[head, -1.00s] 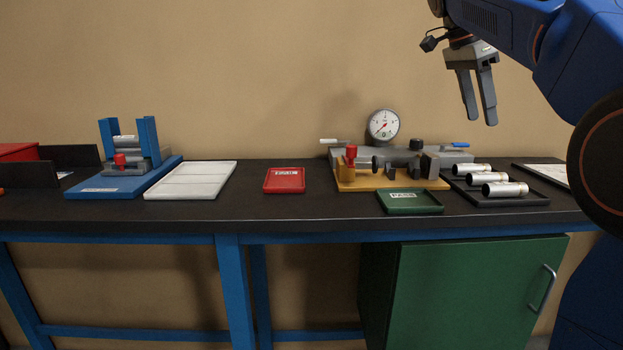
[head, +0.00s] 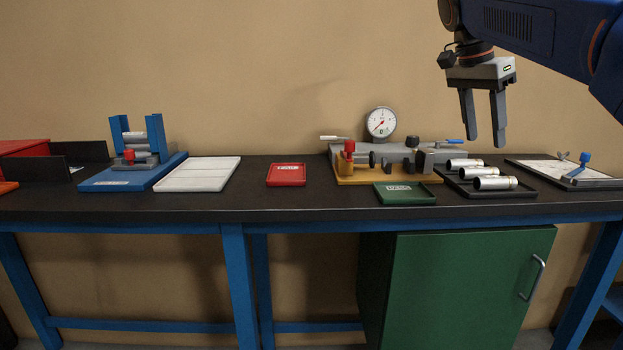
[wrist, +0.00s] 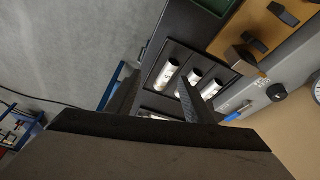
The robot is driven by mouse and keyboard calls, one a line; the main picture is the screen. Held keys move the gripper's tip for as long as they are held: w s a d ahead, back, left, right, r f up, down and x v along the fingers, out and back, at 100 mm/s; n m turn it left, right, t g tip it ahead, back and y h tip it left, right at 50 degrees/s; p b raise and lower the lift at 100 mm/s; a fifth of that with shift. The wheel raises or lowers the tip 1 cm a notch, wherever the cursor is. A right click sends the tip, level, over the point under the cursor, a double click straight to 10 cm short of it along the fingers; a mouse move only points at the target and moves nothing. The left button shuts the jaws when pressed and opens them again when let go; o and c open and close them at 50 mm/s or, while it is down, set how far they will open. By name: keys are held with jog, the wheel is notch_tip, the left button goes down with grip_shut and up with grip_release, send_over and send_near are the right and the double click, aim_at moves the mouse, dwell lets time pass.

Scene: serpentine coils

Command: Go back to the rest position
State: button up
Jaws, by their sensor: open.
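My gripper (head: 484,118) hangs from my blue arm at the upper right in the head view, fingers pointing down, open and empty. It is well above the bench, over the black tray (head: 522,192) that holds several silver cylinders (head: 494,183). In the wrist view the two dark fingers (wrist: 155,98) stand apart, and the cylinders (wrist: 166,76) lie in the tray below, partly hidden by a finger.
The dark bench (head: 250,203) carries a gauge fixture (head: 382,122), a green tray (head: 408,200), a red tray (head: 286,182), a white tray (head: 198,182) and a blue stand (head: 112,184). A board with a blue-handled clamp (head: 584,160) lies at the right. Free space surrounds my gripper.

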jog(key=s+a+f+n+t+y, duration=0.1)
jog(key=s+f+n, duration=0.3)
jog(key=s+f, duration=0.4)
jog(key=s+a+f+n+t+y, duration=0.1)
jog(key=s+a+f+n, duration=0.3)
jog(key=s+f, duration=0.5)
jog(key=s+a+f+n+t+y, duration=0.1)
jog(key=s+f+n, duration=0.5)
jog(key=f, duration=1.2)
jog(key=s+a, duration=0.1)
jog(key=s, duration=0.2)
jog(key=shift+a+f+t+y, duration=0.2)
jog(key=shift+a+t+y, duration=0.1)
jog(key=shift+t+y, duration=0.1)
